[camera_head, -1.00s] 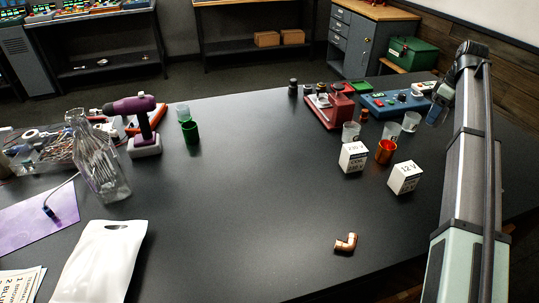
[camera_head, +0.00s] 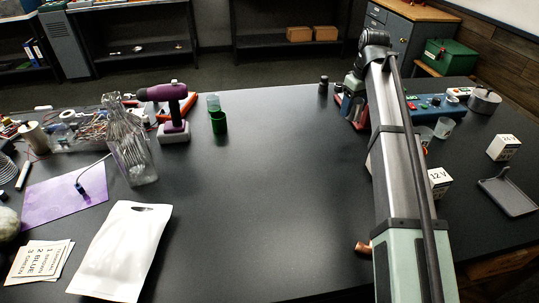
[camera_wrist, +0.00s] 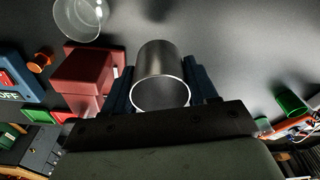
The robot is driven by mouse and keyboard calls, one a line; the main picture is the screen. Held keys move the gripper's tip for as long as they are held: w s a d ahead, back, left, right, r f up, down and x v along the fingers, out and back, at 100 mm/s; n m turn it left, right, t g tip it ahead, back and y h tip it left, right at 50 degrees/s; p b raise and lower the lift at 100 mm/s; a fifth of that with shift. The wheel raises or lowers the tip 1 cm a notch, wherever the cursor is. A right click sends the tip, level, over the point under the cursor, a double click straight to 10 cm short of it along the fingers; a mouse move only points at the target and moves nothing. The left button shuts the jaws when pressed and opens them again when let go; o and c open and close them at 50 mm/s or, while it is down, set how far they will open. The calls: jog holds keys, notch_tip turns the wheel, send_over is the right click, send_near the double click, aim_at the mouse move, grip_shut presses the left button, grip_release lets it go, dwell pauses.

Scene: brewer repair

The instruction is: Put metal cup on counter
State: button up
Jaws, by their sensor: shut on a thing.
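The metal cup (camera_wrist: 160,62) is a silver cylinder in the wrist view. My gripper (camera_wrist: 161,88) is shut on it, with a dark blue finger on each side. The cup's round rim faces the camera. The dark counter (camera_head: 275,190) is a wide black top in the head view, with a broad bare middle; it also fills the background of the wrist view (camera_wrist: 225,45). In the head view my arm covers the cup, so its height above the counter cannot be told.
A red machine (camera_wrist: 85,80) stands just left of the cup in the wrist view, near a clear cup (camera_wrist: 82,18). A green cup (camera_head: 219,122), purple drill (camera_head: 172,110), glass bottle (camera_head: 130,150) and white bag (camera_head: 120,250) stand or lie left. White boxes (camera_head: 503,147) are at right.

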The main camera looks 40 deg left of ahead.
jog(key=s+a, duration=1.2)
jog(key=shift+w+f, duration=0.2)
jog(key=shift+f, duration=4.8)
jog(key=o, duration=1.1)
jog(key=shift+f, duration=0.1)
jog(key=shift+c, duration=0.2)
notch_tip(320, 180, up, 12)
jog(key=d, duration=0.1)
jog(key=shift+s+d, duration=0.2)
jog(key=shift+s, duration=0.15)
